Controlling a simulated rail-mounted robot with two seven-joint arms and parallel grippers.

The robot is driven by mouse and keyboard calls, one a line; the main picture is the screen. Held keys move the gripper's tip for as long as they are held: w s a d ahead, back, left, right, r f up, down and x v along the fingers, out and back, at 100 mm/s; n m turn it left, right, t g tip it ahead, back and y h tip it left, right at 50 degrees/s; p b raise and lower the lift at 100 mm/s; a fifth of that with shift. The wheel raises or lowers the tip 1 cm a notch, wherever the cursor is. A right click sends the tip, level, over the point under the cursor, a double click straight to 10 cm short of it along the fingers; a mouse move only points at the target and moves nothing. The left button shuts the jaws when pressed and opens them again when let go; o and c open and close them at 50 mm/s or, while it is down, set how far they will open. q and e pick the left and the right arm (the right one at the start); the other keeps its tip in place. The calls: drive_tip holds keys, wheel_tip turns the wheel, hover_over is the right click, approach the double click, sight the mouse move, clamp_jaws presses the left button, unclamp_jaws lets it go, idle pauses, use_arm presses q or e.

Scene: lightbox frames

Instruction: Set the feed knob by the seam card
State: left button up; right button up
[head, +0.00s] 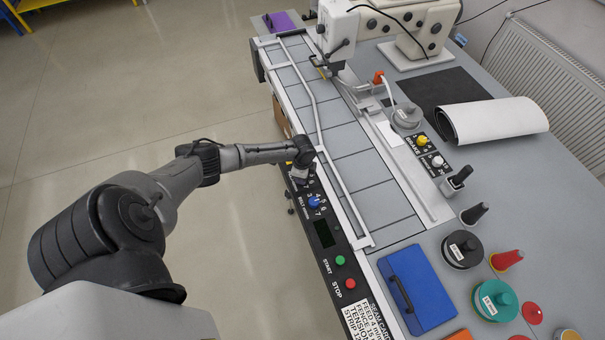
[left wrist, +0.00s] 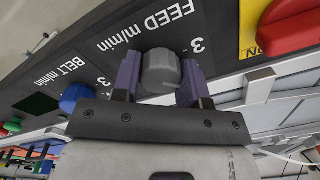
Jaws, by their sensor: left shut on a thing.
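The feed knob (left wrist: 160,72) is grey and sits on the black panel under the label FEED m/min, in the left wrist view. My left gripper (left wrist: 160,84) is shut on it, one purple finger on each side. A 3 shows beside each finger; the rest of the scale and the knob's pointer are hidden. In the head view my left gripper (head: 301,178) covers the knob. The seam card (head: 371,318) is white, at the panel's near end. Its lines FEED 4, FENCE 15 and TENSION show; the lower part is cut off.
The blue belt knob (head: 314,202), a dark display (head: 324,233), a green start button (head: 340,260) and a red stop button (head: 351,284) share the panel. In the left wrist view a red switch (left wrist: 292,25) on yellow is close by. A blue case (head: 424,290) lies beside the card.

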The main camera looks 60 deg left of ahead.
use_arm(q)
drive_tip(key=o, duration=0.9)
drive_tip(key=shift+s+d+r, duration=0.1)
drive_tip(key=shift+s+r, duration=0.05)
drive_tip(key=shift+r, duration=6.75)
